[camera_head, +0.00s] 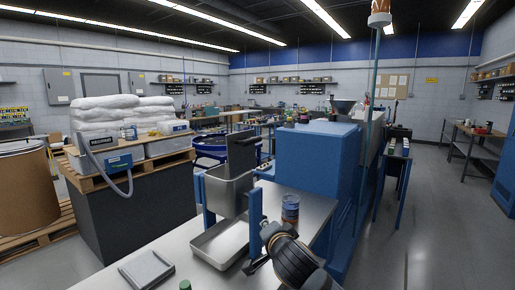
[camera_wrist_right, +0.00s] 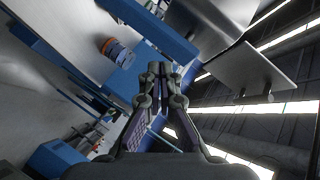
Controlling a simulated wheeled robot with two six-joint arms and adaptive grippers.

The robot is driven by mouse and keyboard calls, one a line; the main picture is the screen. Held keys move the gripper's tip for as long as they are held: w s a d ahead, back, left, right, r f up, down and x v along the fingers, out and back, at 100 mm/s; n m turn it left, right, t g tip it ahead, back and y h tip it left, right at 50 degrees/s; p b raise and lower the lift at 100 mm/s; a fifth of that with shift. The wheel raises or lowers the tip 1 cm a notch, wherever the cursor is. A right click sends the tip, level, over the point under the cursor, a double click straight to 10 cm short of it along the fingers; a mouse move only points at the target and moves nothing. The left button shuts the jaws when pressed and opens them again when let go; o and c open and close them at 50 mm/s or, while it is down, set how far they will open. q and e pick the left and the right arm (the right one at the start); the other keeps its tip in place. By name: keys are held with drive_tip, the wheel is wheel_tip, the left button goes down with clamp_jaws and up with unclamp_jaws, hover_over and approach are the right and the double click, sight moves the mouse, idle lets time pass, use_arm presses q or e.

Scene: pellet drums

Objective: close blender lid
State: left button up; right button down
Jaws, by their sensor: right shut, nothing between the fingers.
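The blender is a steel hopper (camera_head: 229,192) on a blue frame above the bench. Its lid (camera_head: 241,157) stands raised, upright at the hopper's back edge, as a dark flat panel. In the right wrist view the hopper (camera_wrist_right: 208,28) is at the top and the lid (camera_wrist_right: 243,76) is a grey plate at the right. My right gripper (camera_head: 266,236) is in front of and below the hopper, to its right, by a blue post. In the wrist view its fingers (camera_wrist_right: 160,72) are together and empty, apart from the lid. My left gripper is not in view.
A steel tray (camera_head: 222,258) lies under the hopper. A can (camera_head: 290,209) stands on the bench right of the blue post (camera_head: 256,222). A large blue machine housing (camera_head: 314,160) stands behind. A scale-like plate (camera_head: 146,270) is at the front left.

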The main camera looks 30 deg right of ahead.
wheel_tip(320, 180, up, 19)
drive_tip(key=d+m+t+h, duration=0.2)
drive_tip(key=d+m+t, duration=0.15)
drive_tip(key=m, duration=0.45)
drive_tip(key=p, duration=0.9)
approach(255, 141)
drive_tip(key=d+x, duration=0.1)
drive_tip(key=x, duration=0.4)
drive_tip(key=shift+w+a+f+t, duration=0.1)
drive_tip(key=shift+w+a+t, duration=0.15)
drive_tip(key=shift+w+a, duration=0.15)
drive_tip(key=shift+d, duration=0.1)
